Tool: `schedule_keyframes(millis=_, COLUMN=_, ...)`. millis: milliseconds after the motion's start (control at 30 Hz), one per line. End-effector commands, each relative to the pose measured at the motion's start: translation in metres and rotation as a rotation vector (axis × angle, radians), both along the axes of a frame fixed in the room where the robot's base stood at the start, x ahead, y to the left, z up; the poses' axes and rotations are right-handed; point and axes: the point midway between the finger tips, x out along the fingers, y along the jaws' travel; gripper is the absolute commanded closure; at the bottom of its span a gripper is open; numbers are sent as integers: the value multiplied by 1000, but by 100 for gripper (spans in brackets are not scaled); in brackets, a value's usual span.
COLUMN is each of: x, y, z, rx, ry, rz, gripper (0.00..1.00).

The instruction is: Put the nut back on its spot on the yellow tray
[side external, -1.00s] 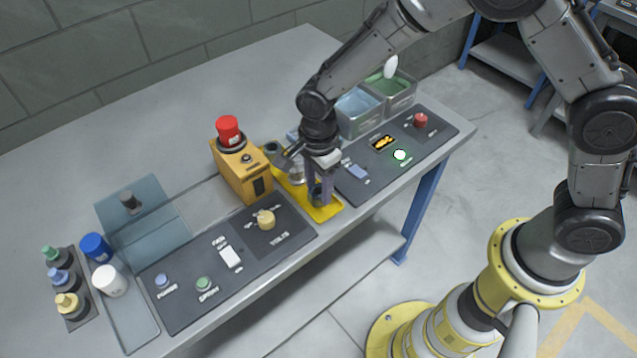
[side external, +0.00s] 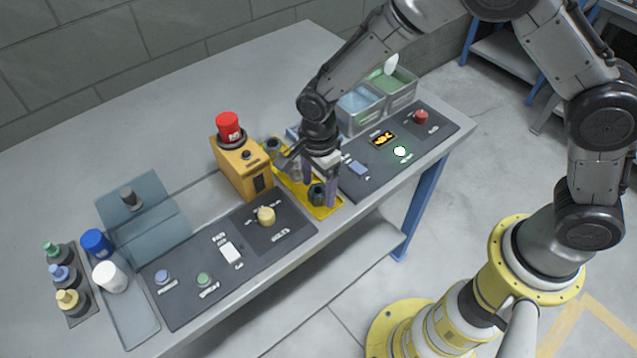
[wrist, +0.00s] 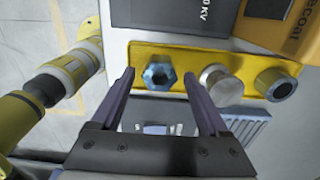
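The nut (wrist: 158,77) is a blue-grey hexagonal piece with a dark hole. In the wrist view it sits at the left end of the yellow tray (wrist: 190,57). In the side view the nut (side external: 316,195) is at the near end of the yellow tray (side external: 325,211). My gripper (wrist: 159,75) is open, with its two purple fingers apart on either side of the nut and gaps showing. In the side view my gripper (side external: 320,190) is low over the tray end. A silver cylinder (wrist: 222,85) and a dark ring-like part (wrist: 276,84) stand along the tray.
An orange box with a red button (side external: 228,127) stands left of the tray. Dark control panels (side external: 400,148) lie on both sides. Grey bins (side external: 360,108) stand behind. Blue and white cylinders (side external: 110,277) are at far left.

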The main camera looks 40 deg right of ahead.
Motion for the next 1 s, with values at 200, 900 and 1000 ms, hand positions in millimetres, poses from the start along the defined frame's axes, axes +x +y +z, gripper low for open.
schedule_keyframes(millis=200, x=0, y=0, z=0, rx=0, ry=1, rz=0, gripper=16)
schedule_keyframes(millis=900, x=1, y=1, z=102, rx=2, ry=-4, rz=0, gripper=16)
schedule_keyframes(millis=1000, x=0, y=0, z=118, rx=1, ry=-3, rz=0, gripper=16)
